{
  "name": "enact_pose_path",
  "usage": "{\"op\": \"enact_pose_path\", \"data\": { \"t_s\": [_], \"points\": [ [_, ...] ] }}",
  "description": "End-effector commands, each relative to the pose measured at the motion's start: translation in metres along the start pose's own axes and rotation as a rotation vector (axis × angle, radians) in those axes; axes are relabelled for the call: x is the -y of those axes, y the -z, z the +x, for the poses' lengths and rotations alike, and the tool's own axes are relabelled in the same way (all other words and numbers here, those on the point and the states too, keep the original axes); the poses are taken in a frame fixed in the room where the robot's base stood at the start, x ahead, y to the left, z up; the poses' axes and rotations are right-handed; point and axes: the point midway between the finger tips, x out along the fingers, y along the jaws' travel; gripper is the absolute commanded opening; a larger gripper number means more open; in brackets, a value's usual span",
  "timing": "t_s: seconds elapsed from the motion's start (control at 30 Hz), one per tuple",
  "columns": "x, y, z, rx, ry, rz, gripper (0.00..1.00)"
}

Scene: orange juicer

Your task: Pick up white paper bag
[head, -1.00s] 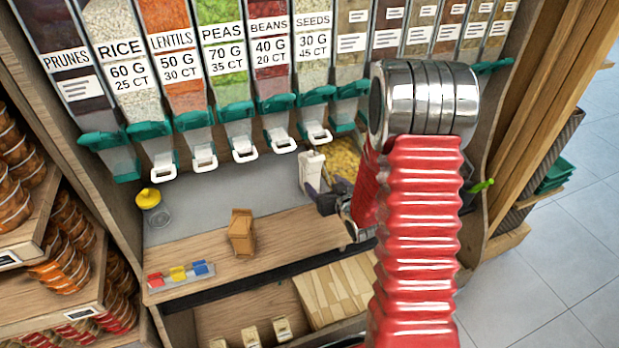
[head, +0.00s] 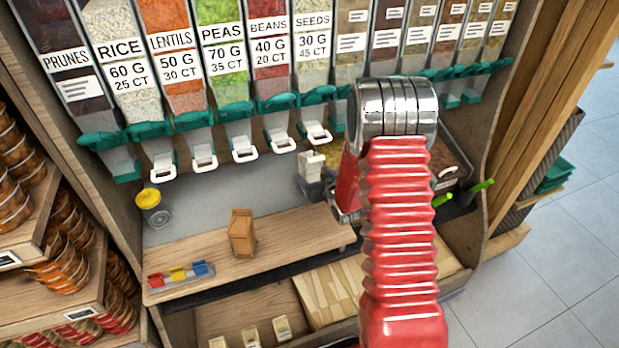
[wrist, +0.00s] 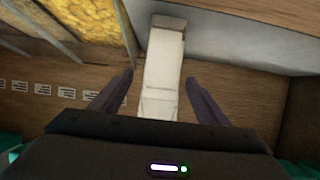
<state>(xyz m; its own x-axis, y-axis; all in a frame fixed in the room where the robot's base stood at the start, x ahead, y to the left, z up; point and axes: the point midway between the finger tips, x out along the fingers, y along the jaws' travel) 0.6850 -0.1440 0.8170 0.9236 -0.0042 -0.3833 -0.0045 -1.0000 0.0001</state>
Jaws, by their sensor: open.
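The white paper bag (head: 312,162) stands at the back of the counter in the head view, its lower part hidden by my gripper (head: 316,188). In the wrist view the white bag (wrist: 163,65) shows as a long pale shape between the two dark fingers of my gripper (wrist: 159,76). The fingers are apart, with a visible gap on each side of the bag. Its near end is hidden by the gripper body.
A brown paper bag (head: 241,233) stands on the wooden counter (head: 290,232), left of my gripper. A yellow-lidded jar (head: 152,207) and coloured clips (head: 179,274) are further left. Dispensers with white handles (head: 245,150) hang above. Yellow food (wrist: 88,30) lies left in the wrist view.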

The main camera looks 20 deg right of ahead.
Motion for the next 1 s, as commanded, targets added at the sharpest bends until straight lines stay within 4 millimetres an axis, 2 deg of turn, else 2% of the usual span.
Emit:
{"op": "enact_pose_path", "data": {
  "t_s": [0.17,0.57,1.0],
  "points": [
    [0.001,0.000,0.006,0.000,0.001,0.000,0.68],
    [0.003,0.000,0.049,0.000,0.001,0.000,0.68],
    [0.003,0.000,0.052,0.000,0.001,0.000,0.68]
  ]
}}
